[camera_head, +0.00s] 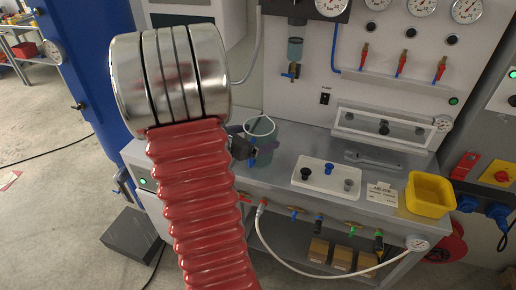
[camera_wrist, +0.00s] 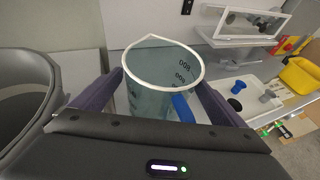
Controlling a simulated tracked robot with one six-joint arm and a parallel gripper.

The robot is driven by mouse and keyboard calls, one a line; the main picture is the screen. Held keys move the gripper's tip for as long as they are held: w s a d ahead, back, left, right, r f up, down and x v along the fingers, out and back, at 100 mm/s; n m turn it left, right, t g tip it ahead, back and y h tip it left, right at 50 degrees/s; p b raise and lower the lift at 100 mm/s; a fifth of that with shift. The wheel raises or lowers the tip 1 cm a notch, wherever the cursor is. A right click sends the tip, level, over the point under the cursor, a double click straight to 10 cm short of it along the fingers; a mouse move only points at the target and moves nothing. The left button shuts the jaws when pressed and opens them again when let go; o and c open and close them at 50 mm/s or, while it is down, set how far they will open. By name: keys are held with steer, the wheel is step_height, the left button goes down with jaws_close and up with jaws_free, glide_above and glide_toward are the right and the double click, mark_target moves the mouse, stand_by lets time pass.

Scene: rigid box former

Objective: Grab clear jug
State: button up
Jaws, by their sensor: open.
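The clear jug (camera_head: 262,128) is a bluish see-through vessel with a white rim and dark graduation marks. It stands upright on the left part of the grey bench. In the wrist view the jug (camera_wrist: 150,76) sits between my two purple fingers. My gripper (camera_head: 254,140) is open around the jug, one finger on each side; it also shows in the wrist view (camera_wrist: 158,82). I cannot tell whether the fingers touch the wall. A blue part, possibly the handle, shows near the right finger. My gripper hides the lower jug.
Right of the jug are a white plate (camera_head: 326,182) with knobs, a wrench (camera_head: 372,162) and a yellow bin (camera_head: 429,194). A panel (camera_head: 385,80) with gauges and red-handled valves rises behind. A blue column (camera_head: 82,65) stands left.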

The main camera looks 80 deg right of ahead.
steer(key=c, duration=1.2)
steer(key=shift+r, duration=0.1)
step_height(320, 180, up, 10)
stand_by(0.4)
stand_by(0.4)
